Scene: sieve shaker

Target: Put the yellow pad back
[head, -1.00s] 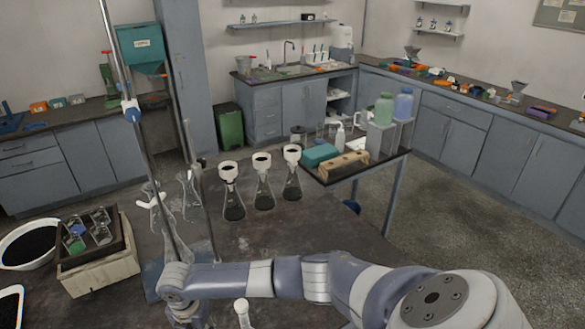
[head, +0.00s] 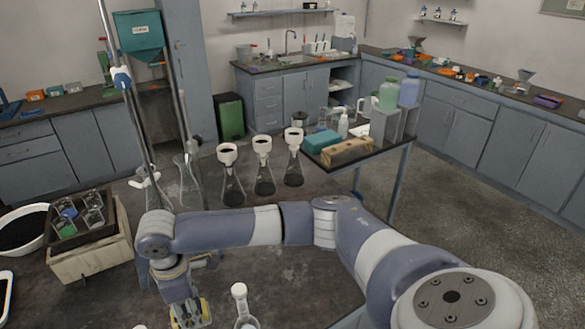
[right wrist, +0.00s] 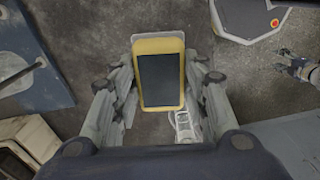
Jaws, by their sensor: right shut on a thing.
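The yellow pad (right wrist: 160,75) has a yellow rim and a dark face. In the right wrist view it stands between the fingers of my right gripper (right wrist: 160,85), which is shut on it. In the head view a yellow part of the pad (head: 188,312) shows at the bottom edge, below my right wrist. My right gripper (head: 185,300) is partly hidden there by the wrist and cut by the picture edge.
Flasks with funnels (head: 263,170) stand on the dark bench behind my arm. A clear flask (head: 243,310) stands close right of the gripper. A wooden box (head: 92,258) and a white bowl (head: 20,232) are at left. A metal pole (head: 137,110) rises beside the forearm.

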